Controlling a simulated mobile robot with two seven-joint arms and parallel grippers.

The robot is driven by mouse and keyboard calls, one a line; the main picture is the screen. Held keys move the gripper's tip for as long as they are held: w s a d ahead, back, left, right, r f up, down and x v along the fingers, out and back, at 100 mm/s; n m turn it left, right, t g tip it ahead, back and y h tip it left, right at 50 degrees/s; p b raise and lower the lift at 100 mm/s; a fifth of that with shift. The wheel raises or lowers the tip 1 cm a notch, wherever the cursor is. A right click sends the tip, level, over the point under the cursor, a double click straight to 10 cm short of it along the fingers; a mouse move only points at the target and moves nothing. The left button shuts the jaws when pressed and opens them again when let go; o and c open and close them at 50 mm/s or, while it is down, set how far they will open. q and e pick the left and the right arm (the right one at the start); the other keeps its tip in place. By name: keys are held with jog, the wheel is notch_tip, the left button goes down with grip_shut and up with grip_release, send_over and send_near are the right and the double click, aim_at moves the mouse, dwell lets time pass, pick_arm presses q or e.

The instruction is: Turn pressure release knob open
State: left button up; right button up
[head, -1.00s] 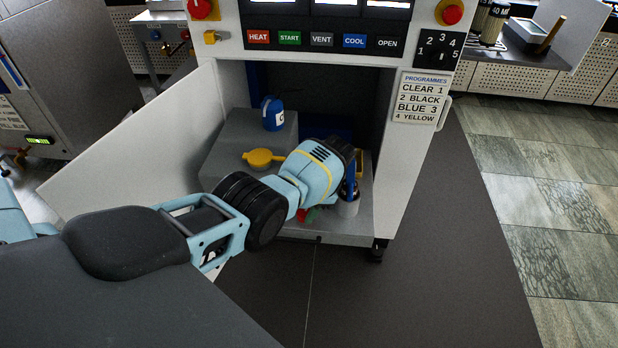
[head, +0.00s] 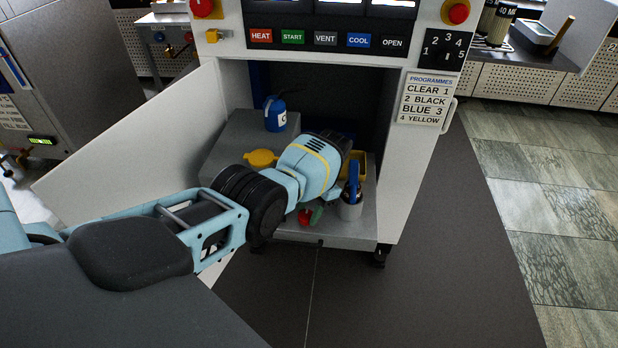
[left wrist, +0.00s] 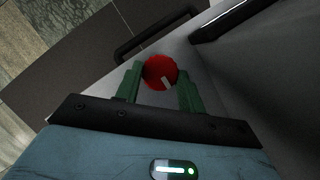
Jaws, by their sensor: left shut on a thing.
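My right gripper is not in view.
The white compartment door (head: 140,140) stands open at left. Around my wrist are a blue bottle (head: 275,118), a yellow item (head: 261,158), and a grey cup (head: 350,207) holding blue-handled things. The button panel (head: 325,39) is above. The dark floor in front is clear.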

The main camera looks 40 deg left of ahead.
pick_arm(q)
jog(key=shift+s+f, duration=0.1)
jog(key=o, duration=1)
jog(key=shift+v, duration=3.95)
